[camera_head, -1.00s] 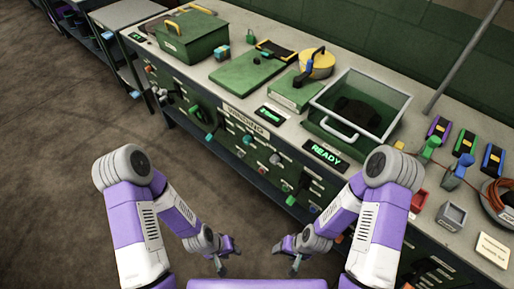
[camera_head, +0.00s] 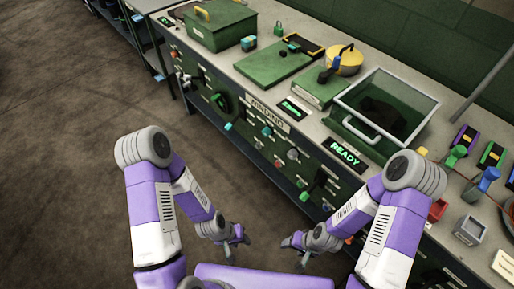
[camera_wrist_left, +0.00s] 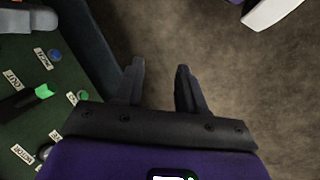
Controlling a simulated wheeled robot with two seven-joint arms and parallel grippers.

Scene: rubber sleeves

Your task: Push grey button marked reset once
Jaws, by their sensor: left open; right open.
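The green front panel (camera_head: 250,137) of the workbench carries several coloured knobs and buttons. A light grey control (camera_head: 292,154) shows on it, but I cannot read a reset label there. In the left wrist view, part of a green panel (camera_wrist_left: 58,118) shows a blue button (camera_wrist_left: 55,55), a green button (camera_wrist_left: 83,95) and small tilted labels that I cannot read surely. My left gripper (camera_head: 238,248) is open and empty, over the floor in front of the bench; its fingers also show in the wrist view (camera_wrist_left: 158,70). My right gripper (camera_head: 293,252) is open and empty, also before the bench.
On the bench top (camera_head: 314,122) stand a green box (camera_head: 218,25), a clear-walled bin (camera_head: 385,105), a yellow round container (camera_head: 347,61) and a lit READY display (camera_head: 347,153). The floor (camera_head: 70,170) left of my arms is clear.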

